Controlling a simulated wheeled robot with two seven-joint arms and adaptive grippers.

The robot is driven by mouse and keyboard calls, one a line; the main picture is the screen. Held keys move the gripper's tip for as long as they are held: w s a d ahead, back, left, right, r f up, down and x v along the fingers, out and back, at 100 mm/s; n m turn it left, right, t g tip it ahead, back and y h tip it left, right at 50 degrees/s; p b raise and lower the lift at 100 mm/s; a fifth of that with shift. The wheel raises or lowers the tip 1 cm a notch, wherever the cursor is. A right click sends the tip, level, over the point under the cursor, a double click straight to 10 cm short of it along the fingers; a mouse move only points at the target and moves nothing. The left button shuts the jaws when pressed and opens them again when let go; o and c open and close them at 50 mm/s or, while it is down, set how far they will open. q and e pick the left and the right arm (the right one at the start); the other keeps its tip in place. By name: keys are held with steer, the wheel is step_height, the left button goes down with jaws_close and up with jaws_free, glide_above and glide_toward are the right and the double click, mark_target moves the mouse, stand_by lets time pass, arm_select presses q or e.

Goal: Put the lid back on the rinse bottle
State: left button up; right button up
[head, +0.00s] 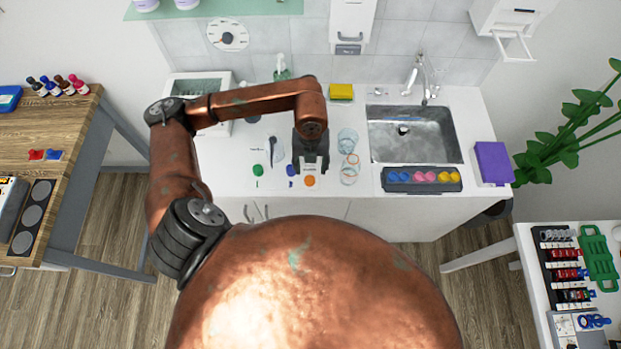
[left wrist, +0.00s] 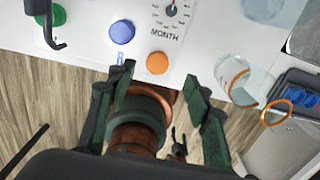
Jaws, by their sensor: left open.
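Three round lids lie on the white counter: a green one (head: 258,170), a blue one (head: 290,170) and an orange one (head: 309,181). In the left wrist view, the green lid (left wrist: 58,14), the blue lid (left wrist: 122,32) and the orange lid (left wrist: 157,62) show again. My left gripper (head: 311,168) is open and empty above the counter, close to the blue and orange lids. Its fingers (left wrist: 160,72) frame the orange lid's near side. A clear vessel with an orange ring (left wrist: 234,74) lies to their right. I cannot tell which vessel is the rinse bottle. My right gripper is out of view.
A steel sink (head: 440,146), a paint tray (head: 421,187) and a purple box (head: 492,163) are to the right. A wooden table (head: 62,118) is at left.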

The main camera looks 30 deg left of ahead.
mark_target(310, 180)
arm_select(q)
steer(key=shift+s+f, duration=0.15)
steer(key=shift+f, duration=0.6)
steer(key=f, duration=0.5)
steer(key=shift+s+p, duration=0.2)
steer(key=shift+p, duration=0.1)
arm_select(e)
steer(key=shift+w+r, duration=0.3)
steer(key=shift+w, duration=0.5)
arm_select(q)
steer(key=shift+c, duration=0.4)
steer(key=c, duration=0.7)
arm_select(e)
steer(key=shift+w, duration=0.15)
